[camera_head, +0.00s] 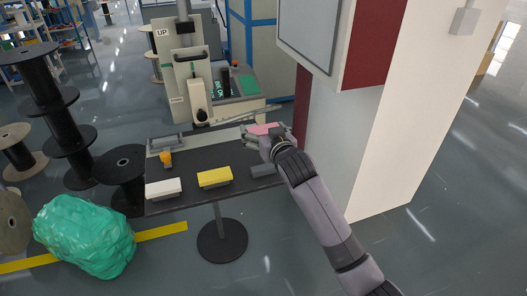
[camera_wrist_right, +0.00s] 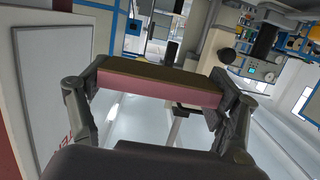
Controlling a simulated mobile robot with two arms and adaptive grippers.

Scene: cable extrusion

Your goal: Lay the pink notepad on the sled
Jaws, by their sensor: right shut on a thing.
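The pink notepad (camera_head: 265,128) is between the fingers of my right gripper (camera_head: 266,136), above the far right part of the dark table (camera_head: 200,205). In the right wrist view the notepad (camera_wrist_right: 160,88) spans the gap between both fingers, its pink edge facing the camera and a brown face above. A shallow grey tray-like piece (camera_head: 165,143), which may be the sled, sits at the left end of a pale rail (camera_head: 218,135) along the table's back. It looks empty and apart from the notepad. My left gripper is not in view.
A white block (camera_head: 163,188), a yellow block (camera_head: 215,177) and a dark grey block (camera_head: 263,170) lie along the table's front. A small orange item (camera_head: 166,158) stands near the grey piece. A machine (camera_head: 187,75) is behind; a pale cabinet (camera_head: 350,135) stands close right.

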